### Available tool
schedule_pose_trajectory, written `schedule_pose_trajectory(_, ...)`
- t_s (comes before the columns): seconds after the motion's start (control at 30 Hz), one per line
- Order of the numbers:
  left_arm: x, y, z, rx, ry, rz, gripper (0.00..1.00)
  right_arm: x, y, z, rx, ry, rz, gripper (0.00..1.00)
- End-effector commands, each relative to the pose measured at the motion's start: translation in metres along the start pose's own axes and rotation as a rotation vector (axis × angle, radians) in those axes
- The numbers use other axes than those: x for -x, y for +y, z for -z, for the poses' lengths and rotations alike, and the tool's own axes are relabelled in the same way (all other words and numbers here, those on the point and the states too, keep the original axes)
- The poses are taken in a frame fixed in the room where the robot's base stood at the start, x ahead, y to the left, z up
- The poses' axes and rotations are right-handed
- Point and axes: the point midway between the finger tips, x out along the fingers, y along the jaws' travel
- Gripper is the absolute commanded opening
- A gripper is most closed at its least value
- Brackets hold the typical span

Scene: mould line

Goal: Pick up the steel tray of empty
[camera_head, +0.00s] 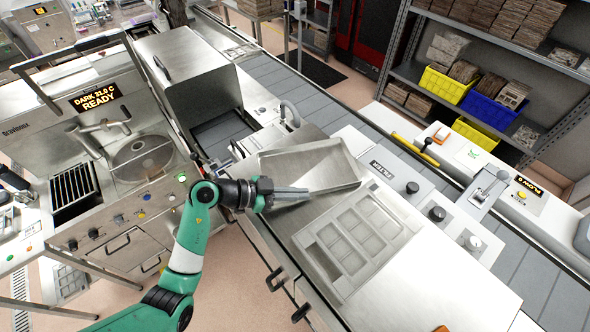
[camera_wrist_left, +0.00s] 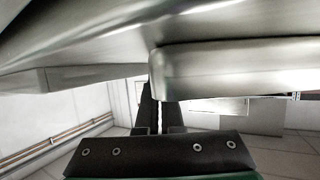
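The steel tray (camera_head: 315,165) is a shallow, empty metal pan at the centre of the head view. It looks tilted above the steel worktop, with a dark shadow below its near side. My left gripper (camera_head: 290,194) is at the tray's near left side. In the left wrist view its two dark fingers (camera_wrist_left: 157,112) are close together, with the tray's shiny metal (camera_wrist_left: 235,68) just beyond them. They look shut on the tray's wall, though the tips are partly hidden. My right gripper is not in view.
A mould plate (camera_head: 358,240) with several rectangular cavities lies to the tray's near right. A steel hood (camera_head: 185,75) stands behind left. A grey conveyor (camera_head: 290,95) runs behind the tray. A machine with a round bowl (camera_head: 140,158) is at left.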

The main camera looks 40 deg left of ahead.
Motion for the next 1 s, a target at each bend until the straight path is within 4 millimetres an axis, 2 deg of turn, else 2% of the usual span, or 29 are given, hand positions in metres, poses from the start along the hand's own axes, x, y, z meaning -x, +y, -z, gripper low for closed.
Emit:
schedule_pose_trajectory(0.43,0.001,0.0,-0.001,0.002,-0.007,0.001,0.0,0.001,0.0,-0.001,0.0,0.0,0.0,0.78)
schedule_pose_trajectory(0.57,0.005,-0.001,0.011,-0.002,-0.003,0.002,0.0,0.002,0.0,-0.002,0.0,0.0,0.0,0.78)
schedule_pose_trajectory(0.67,0.011,-0.001,0.027,-0.005,-0.001,0.003,0.0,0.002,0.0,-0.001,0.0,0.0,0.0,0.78)
schedule_pose_trajectory(0.77,0.031,0.007,0.04,-0.006,0.002,0.005,0.0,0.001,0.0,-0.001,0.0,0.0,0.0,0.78)
schedule_pose_trajectory(0.93,0.079,0.027,0.07,-0.009,0.002,0.009,0.0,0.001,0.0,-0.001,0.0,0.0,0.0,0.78)
schedule_pose_trajectory(1.0,0.099,0.038,0.069,-0.003,-0.001,0.009,0.0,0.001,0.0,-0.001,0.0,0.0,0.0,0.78)
